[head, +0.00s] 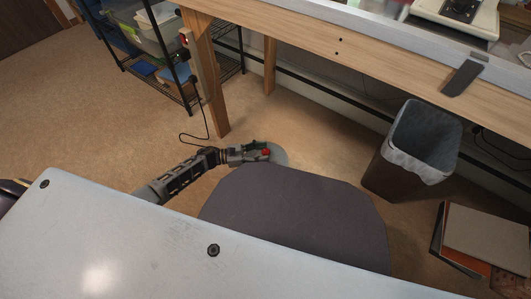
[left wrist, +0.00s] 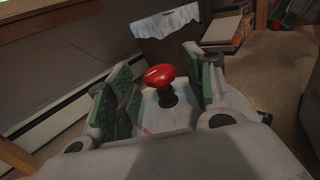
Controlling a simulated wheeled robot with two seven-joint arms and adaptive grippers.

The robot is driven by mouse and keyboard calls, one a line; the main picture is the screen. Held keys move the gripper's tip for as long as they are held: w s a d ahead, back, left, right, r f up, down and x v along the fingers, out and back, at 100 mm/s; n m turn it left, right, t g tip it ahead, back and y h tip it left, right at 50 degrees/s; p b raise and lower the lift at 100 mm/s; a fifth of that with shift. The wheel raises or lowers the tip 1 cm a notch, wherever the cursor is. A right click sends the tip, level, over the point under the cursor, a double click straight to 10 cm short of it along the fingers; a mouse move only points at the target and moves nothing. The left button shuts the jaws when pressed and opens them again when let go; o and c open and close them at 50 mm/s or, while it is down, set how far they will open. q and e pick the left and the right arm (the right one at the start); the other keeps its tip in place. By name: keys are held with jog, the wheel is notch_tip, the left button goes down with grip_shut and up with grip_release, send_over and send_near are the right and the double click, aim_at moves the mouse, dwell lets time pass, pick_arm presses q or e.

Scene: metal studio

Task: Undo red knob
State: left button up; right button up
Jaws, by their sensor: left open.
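In the left wrist view the red knob (left wrist: 160,75) has a rounded red cap on a dark stem, rising from a pale round base (left wrist: 165,115). The knob stands between the fingers, and gaps show on both sides. My left gripper (head: 258,150) reaches in from the left in the head view. My right gripper is not seen.
A dark grey rounded seat-like surface (head: 295,220) lies just right of my left arm. A wooden bench (head: 350,50) crosses the back. A lined waste bin (head: 385,170) stands at right, with folders (head: 485,235) beside it. A wire shelf (head: 180,75) stands at back left.

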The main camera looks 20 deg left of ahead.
pick_arm(q)
jog(key=shift+x, duration=0.85)
jog(key=shift+c, duration=0.4)
jog(key=c, duration=1)
